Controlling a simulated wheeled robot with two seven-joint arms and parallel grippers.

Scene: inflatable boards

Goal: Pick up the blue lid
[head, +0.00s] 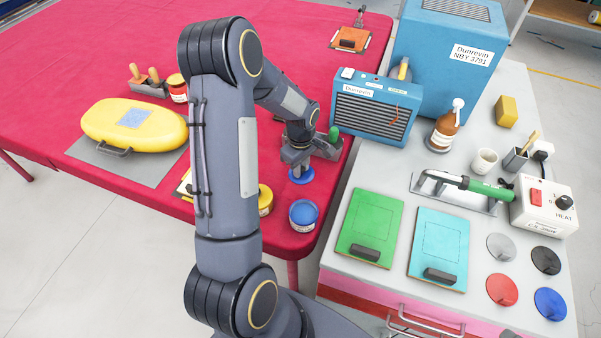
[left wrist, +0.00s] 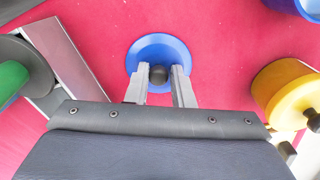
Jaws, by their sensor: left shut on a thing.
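The blue lid (head: 301,178) is a round disc over the red table, near its right edge. In the left wrist view the lid (left wrist: 157,46) has a dark round knob (left wrist: 158,74) in its middle. My left gripper (head: 297,169) is above the lid, and in the left wrist view its two fingers (left wrist: 158,78) are shut on the knob from both sides. I cannot tell whether the lid touches the table. A jar with blue contents (head: 303,213) stands just in front of it. My right gripper is not in view.
A yellow jar (head: 265,200) stands beside my left arm, with a grey holder with a green-handled tool (head: 327,146) behind the lid. A blue heater (head: 374,107) stands at the back. The grey bench right holds green and turquoise boards and several coloured discs (head: 502,289).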

